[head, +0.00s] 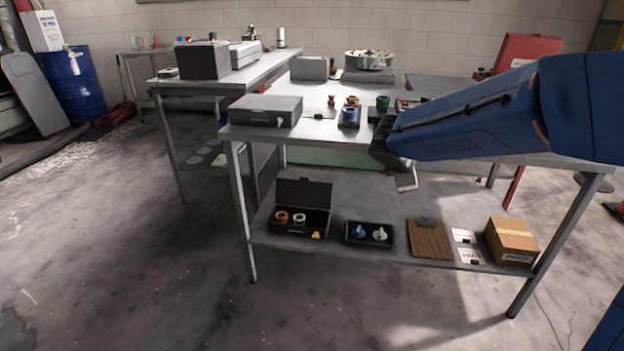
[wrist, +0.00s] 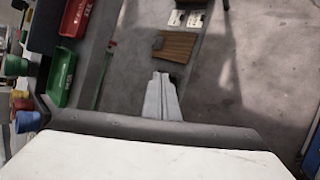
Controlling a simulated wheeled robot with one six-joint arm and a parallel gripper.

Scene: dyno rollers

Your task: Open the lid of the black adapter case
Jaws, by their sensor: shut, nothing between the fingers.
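A black case (head: 291,222) stands on the lower shelf at the left. Its lid (head: 303,192) is raised at the back, and an orange ring and a pale ring show inside. A closed dark case (head: 265,110) with a small pale part on its front lies on the left of the tabletop. I cannot tell for sure which of the two is the adapter case. My gripper (head: 407,184) is shut and empty, below the tabletop's front edge and right of the open case, apart from both cases. In the wrist view, its closed fingers (wrist: 161,78) point towards the floor and shelf.
The lower shelf (head: 345,205) also holds a black tray (head: 370,235) with blue and white parts, a brown wooden board (head: 429,240), cards and a cardboard box (head: 511,241). The tabletop holds coloured cups. The floor in front is clear.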

